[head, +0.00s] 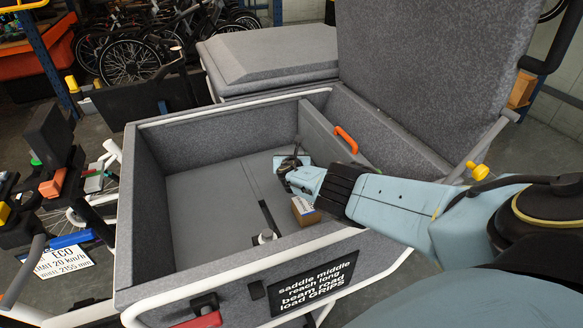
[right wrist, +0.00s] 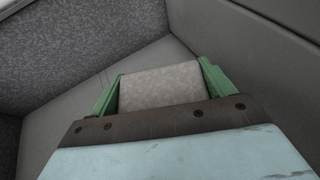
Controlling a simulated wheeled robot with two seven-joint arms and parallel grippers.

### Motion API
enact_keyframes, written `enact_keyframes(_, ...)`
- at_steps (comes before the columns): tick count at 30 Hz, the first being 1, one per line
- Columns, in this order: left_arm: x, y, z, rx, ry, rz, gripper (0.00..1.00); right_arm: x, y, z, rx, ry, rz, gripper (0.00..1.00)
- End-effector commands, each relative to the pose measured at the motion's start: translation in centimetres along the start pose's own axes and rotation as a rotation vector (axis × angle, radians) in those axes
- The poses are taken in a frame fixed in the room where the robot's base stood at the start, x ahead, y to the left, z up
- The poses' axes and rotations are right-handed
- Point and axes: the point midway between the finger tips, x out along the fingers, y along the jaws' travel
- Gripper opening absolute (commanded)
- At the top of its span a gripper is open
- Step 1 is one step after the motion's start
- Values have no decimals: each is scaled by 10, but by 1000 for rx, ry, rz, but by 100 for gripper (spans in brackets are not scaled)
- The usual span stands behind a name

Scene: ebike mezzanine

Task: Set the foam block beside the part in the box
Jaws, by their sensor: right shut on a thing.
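The grey felt-lined box (head: 190,129) stands open in the head view. My right arm reaches into it from the right. My right gripper (head: 290,164) is low inside the box, near its far right. In the right wrist view its green fingers (right wrist: 160,85) are shut on a light grey speckled foam block (right wrist: 159,88). The block is mostly hidden by the gripper in the head view. My left gripper is not in view.
The hinged lid (head: 430,60) is raised at the back right. A ledge with an orange handle (head: 346,139) runs along the box's right side. The left floor of the box (head: 200,215) is bare. Bike handlebars and controls crowd the left.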

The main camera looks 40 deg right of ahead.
Motion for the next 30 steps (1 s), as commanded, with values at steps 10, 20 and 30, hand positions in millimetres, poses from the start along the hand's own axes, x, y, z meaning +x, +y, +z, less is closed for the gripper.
enact_keyframes(10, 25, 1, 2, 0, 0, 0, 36, 10, 0, -23, -1, 0, 1, 59)
enact_keyframes(20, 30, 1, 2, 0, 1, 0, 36, 12, 0, -28, 0, 0, 0, 59)
enact_keyframes(30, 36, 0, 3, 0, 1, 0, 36, 14, 0, -34, 0, 0, 0, 59)
